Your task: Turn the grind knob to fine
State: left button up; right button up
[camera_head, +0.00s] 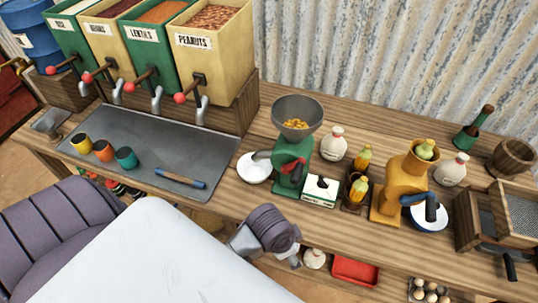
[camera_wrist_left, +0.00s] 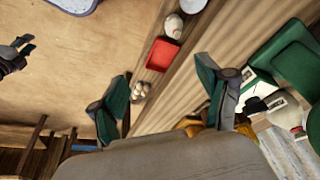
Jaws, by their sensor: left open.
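The green grinder (camera_head: 293,160) stands on the wooden counter, with a grey hopper (camera_head: 298,112) of yellow kernels on top. At its foot is a small white and green box (camera_head: 320,192) with a dark knob (camera_head: 322,183); its lettering is too small to read. In the left wrist view, the grinder (camera_wrist_left: 298,62) and the dark knob (camera_wrist_left: 254,105) lie right of the fingers. My left gripper (camera_wrist_left: 166,88) is open and empty, apart from the knob. A dark pronged gripper, apparently my right, shows at the left wrist view's left edge (camera_wrist_left: 16,54).
A white bowl (camera_head: 254,168) sits left of the grinder. Corn cobs (camera_head: 358,190), an orange grinder (camera_head: 402,185) and a white jar (camera_head: 333,144) stand to its right. A red tray (camera_head: 355,270) lies below the counter. The counter's front edge is near my left wrist.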

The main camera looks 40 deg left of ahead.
pick_arm(q)
jog(key=s+a+f+n+b, duration=0.1)
jog(key=s+a+f+n, duration=0.2)
jog(key=f, duration=0.5)
jog(key=shift+s+a+y, duration=0.15)
jog(key=shift+a+y, duration=0.15)
jog(key=shift+a, duration=0.25)
jog(key=s+a+f+g+b, duration=0.1)
jog(key=s+f+b, duration=0.15)
jog(key=f, duration=0.85)
jog(key=s+a+f+b, duration=0.1)
jog(key=s+f, duration=0.3)
jog(key=f, duration=0.8)
jog(key=s+a+f+n+b, duration=0.1)
jog(key=s+a+f+b, duration=0.1)
jog(key=s+f, duration=1)
jog(key=s+a, duration=0.1)
jog(key=s, duration=0.2)
jog(key=shift+s+a+f+g+y+b, duration=0.25)
jog(key=shift+s+a+g+y+b, duration=0.05)
jog(key=shift+s+g+y+b, duration=0.1)
